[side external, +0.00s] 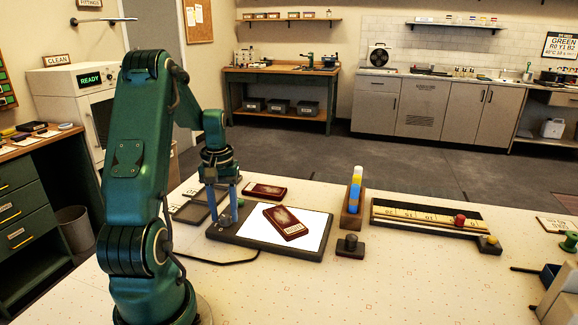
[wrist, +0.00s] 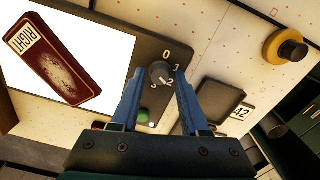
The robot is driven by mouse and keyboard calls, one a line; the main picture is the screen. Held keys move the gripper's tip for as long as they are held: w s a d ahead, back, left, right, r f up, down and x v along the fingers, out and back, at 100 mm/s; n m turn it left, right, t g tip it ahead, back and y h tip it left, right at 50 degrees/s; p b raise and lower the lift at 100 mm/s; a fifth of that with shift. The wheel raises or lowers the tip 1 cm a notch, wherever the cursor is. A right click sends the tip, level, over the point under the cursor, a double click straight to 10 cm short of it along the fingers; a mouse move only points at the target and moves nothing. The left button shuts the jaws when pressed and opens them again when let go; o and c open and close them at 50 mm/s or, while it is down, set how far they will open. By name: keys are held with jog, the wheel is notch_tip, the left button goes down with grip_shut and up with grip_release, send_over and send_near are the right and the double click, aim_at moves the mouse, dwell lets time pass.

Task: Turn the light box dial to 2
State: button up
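The light box (side external: 255,243) is a dark slab with a lit white panel (wrist: 25,85). Its dial (wrist: 159,73) is a small dark round knob on the dark border, with 0, 1, 2 and 3 marked around it. The knob's pointer is too small to read surely. My gripper (side external: 223,217) points down over the dial's border. In the wrist view its two blue fingers (wrist: 158,80) stand apart, one on each side of the dial. I cannot tell whether they touch it. A green button (wrist: 143,115) sits near the dial on the same border.
A dark red plate (side external: 286,221) labelled RIGHT lies on the lit panel. Another red plate (side external: 264,191) lies behind the light box. A wooden block with coloured pieces (side external: 353,195) and a ruled rail (side external: 425,215) stand to the right. The front of the table is clear.

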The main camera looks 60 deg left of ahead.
aim_at(225, 217)
jog(key=shift+o, duration=0.2)
jog(key=shift+r, duration=2.55)
jog(key=w+d+r+m+t+y, duration=0.1)
jog(key=w+d+r+m, duration=0.25)
jog(key=d, duration=0.35)
jog(key=w+d+r+m+t+y, duration=0.1)
jog(key=w+d+r+m+t, duration=0.15)
jog(key=d+r, duration=0.3)
jog(key=s+d+m+t+h, duration=0.1)
jog(key=s+d+m, duration=0.2)
jog(key=d, duration=0.4)
jog(key=s+d+f+m+t+h, duration=0.1)
jog(key=s+d+m, duration=0.2)
jog(key=d, duration=0.5)
jog(key=shift+s+f, duration=0.3)
jog(key=shift+s, duration=0.4)
